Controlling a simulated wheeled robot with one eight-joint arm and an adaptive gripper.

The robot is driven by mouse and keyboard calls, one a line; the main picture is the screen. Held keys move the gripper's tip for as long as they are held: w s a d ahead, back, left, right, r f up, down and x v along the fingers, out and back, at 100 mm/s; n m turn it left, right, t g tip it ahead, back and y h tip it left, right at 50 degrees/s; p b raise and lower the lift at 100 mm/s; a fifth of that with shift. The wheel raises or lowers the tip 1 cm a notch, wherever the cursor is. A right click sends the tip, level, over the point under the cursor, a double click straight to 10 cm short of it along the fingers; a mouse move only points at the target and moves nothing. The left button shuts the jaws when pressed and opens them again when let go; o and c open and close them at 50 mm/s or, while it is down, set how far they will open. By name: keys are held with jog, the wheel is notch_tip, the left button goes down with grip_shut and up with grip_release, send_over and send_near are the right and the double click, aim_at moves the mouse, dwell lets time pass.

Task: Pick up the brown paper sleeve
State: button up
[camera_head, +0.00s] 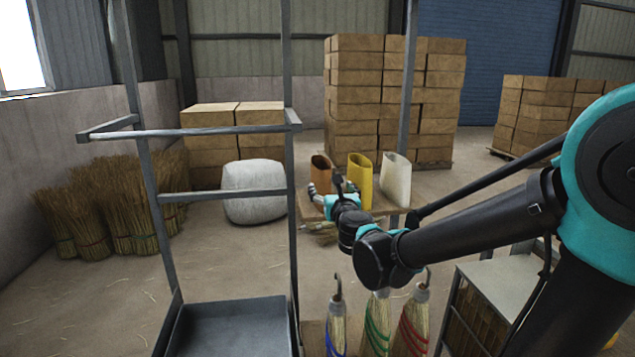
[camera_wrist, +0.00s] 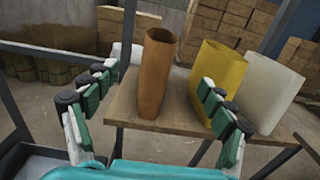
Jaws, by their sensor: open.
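The brown paper sleeve (camera_head: 320,172) stands upright on a small wooden table, leftmost of three sleeves. In the wrist view the brown sleeve (camera_wrist: 157,73) stands near the table's left part, beyond and between my open fingers. My gripper (camera_head: 333,190) is at the near side of the table; the wrist view shows its fingers (camera_wrist: 158,100) spread wide and empty. A yellow sleeve (camera_wrist: 222,75) stands right of the brown one, behind my right finger. A white sleeve (camera_wrist: 268,92) stands furthest right.
The wooden table (camera_wrist: 170,148) has a bare front strip. A grey metal frame (camera_head: 215,133) stands to the left. Stacked cartons (camera_head: 357,90), a white bale (camera_head: 254,190) and straw bundles (camera_head: 110,205) are behind.

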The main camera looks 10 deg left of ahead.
jog(key=x, duration=1.6)
jog(key=shift+f, duration=0.25)
jog(key=shift+s, duration=0.1)
jog(key=shift+c, duration=0.3)
jog(key=c, duration=1)
